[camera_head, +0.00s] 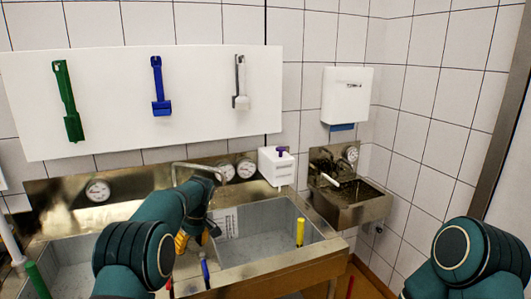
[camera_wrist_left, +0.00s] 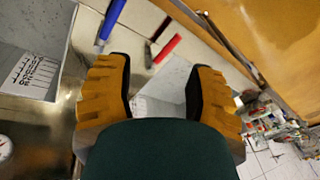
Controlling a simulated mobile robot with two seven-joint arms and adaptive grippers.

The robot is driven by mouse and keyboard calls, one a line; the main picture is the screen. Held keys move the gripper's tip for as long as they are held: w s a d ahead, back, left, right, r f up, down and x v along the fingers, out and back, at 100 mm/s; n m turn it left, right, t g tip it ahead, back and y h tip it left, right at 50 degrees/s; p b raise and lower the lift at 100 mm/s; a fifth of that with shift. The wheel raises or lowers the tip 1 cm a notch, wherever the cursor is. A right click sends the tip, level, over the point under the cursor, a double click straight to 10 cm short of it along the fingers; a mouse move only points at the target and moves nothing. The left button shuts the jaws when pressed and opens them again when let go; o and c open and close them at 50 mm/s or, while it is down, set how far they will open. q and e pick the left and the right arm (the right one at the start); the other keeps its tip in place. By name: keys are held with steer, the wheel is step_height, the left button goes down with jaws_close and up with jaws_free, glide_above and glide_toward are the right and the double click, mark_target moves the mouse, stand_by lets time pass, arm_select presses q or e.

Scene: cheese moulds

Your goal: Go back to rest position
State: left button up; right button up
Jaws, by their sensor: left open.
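My left gripper (camera_head: 193,240) hangs over the grey sink basins in the head view, with its yellow fingers partly hidden by my green arm. In the left wrist view the gripper (camera_wrist_left: 163,85) has its two yellow fingers spread wide, with nothing between them. A blue handle (camera_head: 205,272) stands near it in the head view; a blue handle (camera_wrist_left: 114,18) also shows beyond the left finger in the wrist view. A red handle (camera_wrist_left: 166,48) lies beyond the gap between the fingers. My right arm shows at the lower right, but its gripper is out of view.
A yellow handle (camera_head: 300,232) stands in the right basin (camera_head: 238,253), and a green handle (camera_head: 38,280) at the left. A metal tap (camera_head: 200,167) rises behind my left arm. A small steel sink (camera_head: 350,211) is fixed to the wall on the right.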

arm_select(q)
steer(key=s+d+f+m+h+b, duration=0.25)
steer(key=s+f, duration=0.35)
steer(key=f, duration=0.5)
steer(key=s+d+f+m+h+b, duration=0.1)
steer(key=s+d+f+m+h, duration=0.3)
steer(key=f, duration=0.7)
steer(key=s+d+f+b, duration=0.1)
steer(key=s+d+f, duration=0.1)
steer(key=s, duration=0.6)
steer(key=s+d+f+m+t+b, duration=0.1)
steer(key=s+f, duration=0.3)
steer(key=s, duration=0.5)
steer(key=s+d+f+t+b, duration=0.1)
steer(key=s+d+f+b, duration=0.1)
steer(key=s, duration=0.6)
steer(key=shift+s+d+f+b, duration=0.15)
steer(key=shift+d+f+b, duration=0.25)
steer(key=shift+d, duration=0.2)
